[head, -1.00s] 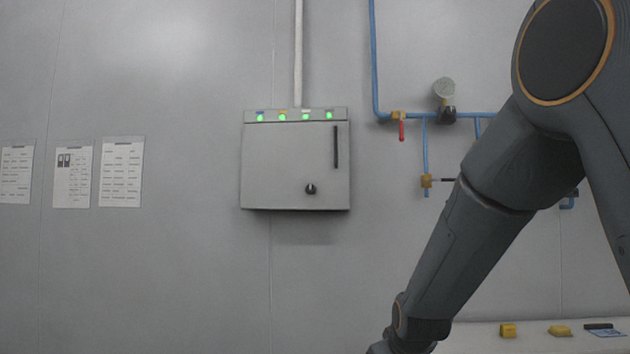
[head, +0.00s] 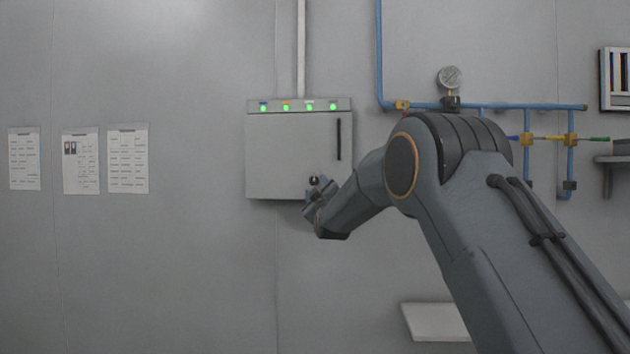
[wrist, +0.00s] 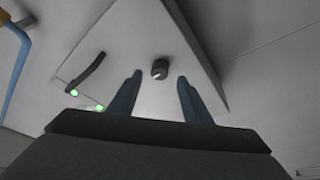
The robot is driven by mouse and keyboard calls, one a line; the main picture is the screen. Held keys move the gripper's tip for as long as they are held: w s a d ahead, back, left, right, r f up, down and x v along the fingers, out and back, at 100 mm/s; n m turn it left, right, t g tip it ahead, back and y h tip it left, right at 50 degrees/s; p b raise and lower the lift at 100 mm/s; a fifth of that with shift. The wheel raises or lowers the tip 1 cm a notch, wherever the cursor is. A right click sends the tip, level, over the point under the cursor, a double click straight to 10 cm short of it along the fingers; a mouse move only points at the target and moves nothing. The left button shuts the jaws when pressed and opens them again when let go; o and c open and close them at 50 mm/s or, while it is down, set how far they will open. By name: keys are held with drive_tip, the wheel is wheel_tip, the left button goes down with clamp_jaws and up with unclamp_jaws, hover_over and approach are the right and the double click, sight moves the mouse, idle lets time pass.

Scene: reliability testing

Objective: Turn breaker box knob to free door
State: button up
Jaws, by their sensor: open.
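The breaker box (head: 275,150) is a light grey box on the wall with a shut door and a row of green lights along its top. Its black knob (wrist: 159,69) has a white mark and sits near the door's lower right; it also shows in the head view (head: 314,181). A dark vertical handle (head: 339,139) is above the knob. My gripper (wrist: 156,84) is open and empty. In the wrist view the knob lies between the two fingertips, slightly beyond them. In the head view my wrist partly hides the box's lower right corner.
Blue pipes with valves (head: 526,139) and a gauge (head: 451,78) are on the wall to the right of the box. Paper sheets (head: 81,162) hang at the left. A pale surface (head: 433,322) is below right.

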sight(315, 182)
drive_tip(key=shift+p+x, duration=0.75)
drive_tip(key=shift+x, duration=1.15)
drive_tip(key=c, duration=1.1)
